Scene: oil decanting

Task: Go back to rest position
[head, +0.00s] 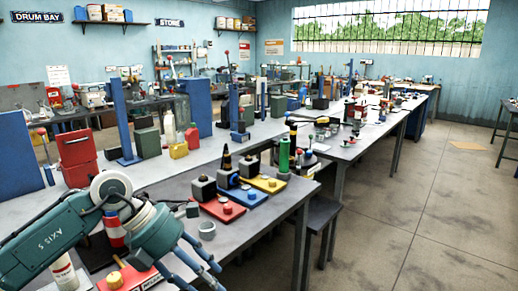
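My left arm comes in from the left, and its teal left gripper (205,277) is over the near edge of the grey workbench (262,214). Its fingers look spread apart with nothing between them, though the lowest part is cut off by the frame. My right gripper is not in view. On the bench right of the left gripper are a red plate (222,211), a blue plate (244,197) and a yellow plate (264,185). Dark blocks (203,188) stand behind them. A green bottle (284,156) stands near the far end.
A grey ring (206,230) lies close beside the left gripper. A red-and-white container (113,232) and a white bottle (64,272) are close to the arm. A dark stool (322,212) stands at the bench's right.

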